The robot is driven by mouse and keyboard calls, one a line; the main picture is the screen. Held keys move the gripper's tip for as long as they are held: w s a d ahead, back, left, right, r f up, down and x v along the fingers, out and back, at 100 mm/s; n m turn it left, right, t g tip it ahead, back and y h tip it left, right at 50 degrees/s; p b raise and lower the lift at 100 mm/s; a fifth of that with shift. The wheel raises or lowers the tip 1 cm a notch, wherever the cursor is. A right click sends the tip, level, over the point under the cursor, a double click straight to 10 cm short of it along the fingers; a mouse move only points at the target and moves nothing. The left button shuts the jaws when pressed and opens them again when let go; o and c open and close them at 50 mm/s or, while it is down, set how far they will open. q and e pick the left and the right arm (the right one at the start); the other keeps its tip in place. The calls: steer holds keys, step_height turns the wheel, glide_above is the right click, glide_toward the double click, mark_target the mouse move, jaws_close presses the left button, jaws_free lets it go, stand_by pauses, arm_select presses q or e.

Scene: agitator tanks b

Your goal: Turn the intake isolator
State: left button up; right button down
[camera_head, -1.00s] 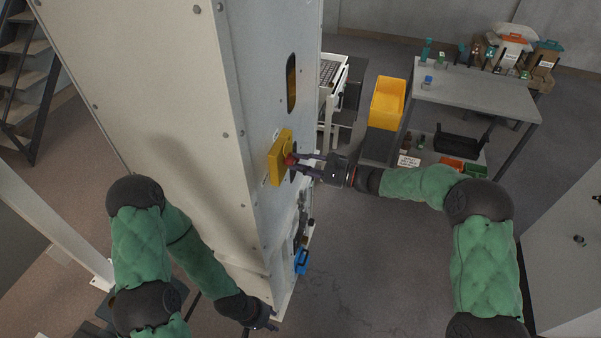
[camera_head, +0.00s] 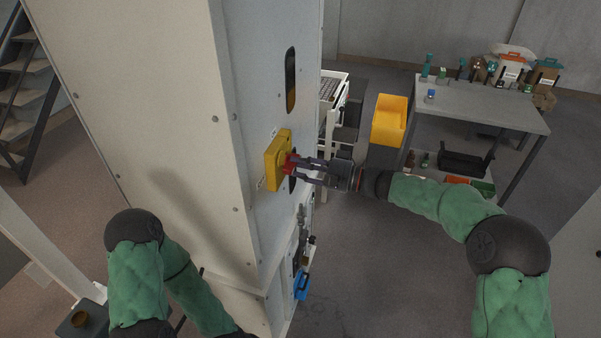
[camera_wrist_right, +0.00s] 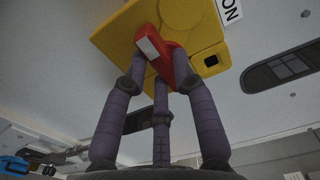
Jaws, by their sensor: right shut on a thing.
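The intake isolator is a yellow box (camera_head: 275,160) with a red handle (camera_head: 291,163), mounted on the side face of the tall pale cabinet (camera_head: 165,110). My right gripper (camera_head: 298,164) reaches it from the right and is shut on the red handle. In the right wrist view the fingers (camera_wrist_right: 162,75) close around the red handle (camera_wrist_right: 181,68), in front of the yellow plate (camera_wrist_right: 120,42). The handle sits at a slant there, and part of a label reading "ON" (camera_wrist_right: 229,10) shows beside the plate. My left gripper is out of the head view; only its arm shows at lower left.
A blue padlock-like item (camera_head: 301,285) hangs low on the cabinet face. The floor (camera_head: 385,275) below my right arm is clear.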

steer(key=shift+f, duration=0.1)
stand_by(0.3)
steer(key=c, duration=1)
jaws_free()
steer(key=v, duration=1.2)
